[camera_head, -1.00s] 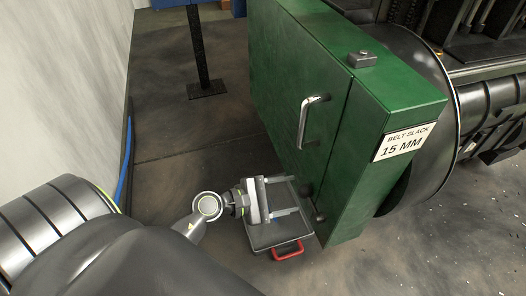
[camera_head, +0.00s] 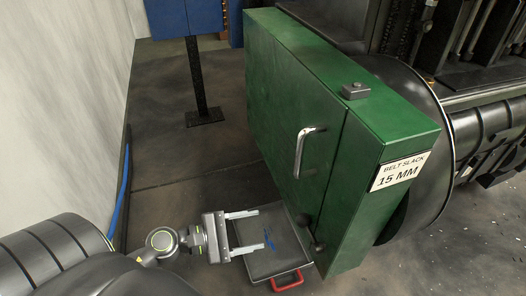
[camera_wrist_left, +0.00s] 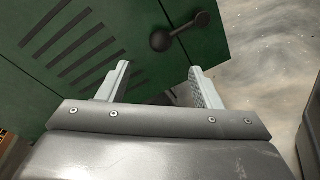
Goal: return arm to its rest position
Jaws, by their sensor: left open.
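My left gripper (camera_head: 257,230) is open and empty in the head view, its two fingers pointing right. It hangs over the left part of a grey flat case (camera_head: 284,256) with a red handle (camera_head: 287,281), low beside the green cabinet (camera_head: 300,140). In the left wrist view the open fingers (camera_wrist_left: 158,68) frame nothing held. The green cabinet's slotted panel (camera_wrist_left: 85,45) and a dark knob (camera_wrist_left: 178,32) lie beyond them. My right gripper is not in view.
The cabinet has a metal door handle (camera_head: 304,152) and a "BELT SLACK 15 MM" label (camera_head: 398,171). A pale wall (camera_head: 70,90) stands at left, with a blue hose (camera_head: 121,198) at its foot. Floor between wall and cabinet is clear, except for a dark post (camera_head: 198,85).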

